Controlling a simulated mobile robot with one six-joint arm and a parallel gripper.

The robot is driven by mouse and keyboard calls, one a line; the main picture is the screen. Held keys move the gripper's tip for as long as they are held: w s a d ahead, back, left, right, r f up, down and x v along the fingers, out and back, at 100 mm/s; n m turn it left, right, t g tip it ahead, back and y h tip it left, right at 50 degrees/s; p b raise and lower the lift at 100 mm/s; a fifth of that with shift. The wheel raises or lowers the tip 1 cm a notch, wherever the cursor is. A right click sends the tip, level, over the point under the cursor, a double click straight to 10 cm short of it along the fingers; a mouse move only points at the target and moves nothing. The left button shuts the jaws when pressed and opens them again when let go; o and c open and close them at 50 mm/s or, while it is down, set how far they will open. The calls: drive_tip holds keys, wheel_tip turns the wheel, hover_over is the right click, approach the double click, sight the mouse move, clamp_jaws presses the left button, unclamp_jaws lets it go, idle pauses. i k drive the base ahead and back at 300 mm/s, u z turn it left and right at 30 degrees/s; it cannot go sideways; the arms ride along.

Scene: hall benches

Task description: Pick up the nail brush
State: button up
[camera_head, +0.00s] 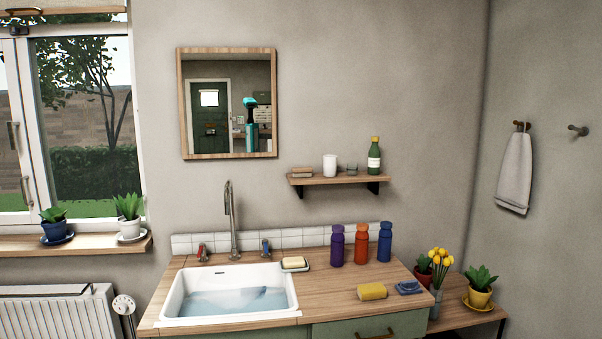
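A small brown block that looks like the wooden nail brush (301,173) lies at the left end of the wall shelf (335,180). It is small in the picture, so its bristles are hard to make out. A white cup (329,165) stands to its right on the same shelf. My gripper does not show directly in this view. The mirror (226,155) above the basin shows a teal and dark upright shape, too small to read as open or shut.
Farther right on the shelf are a small glass (352,169) and a green bottle (374,156). Below are a water-filled basin (172,304), a tall tap (232,215), soap (294,262), three bottles (361,245), a yellow sponge (372,291) and a blue cloth (409,287). The worktop's front middle is clear.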

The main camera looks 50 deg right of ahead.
sight(298, 172)
drive_tip(key=u, duration=0.05)
drive_tip(key=i, duration=1)
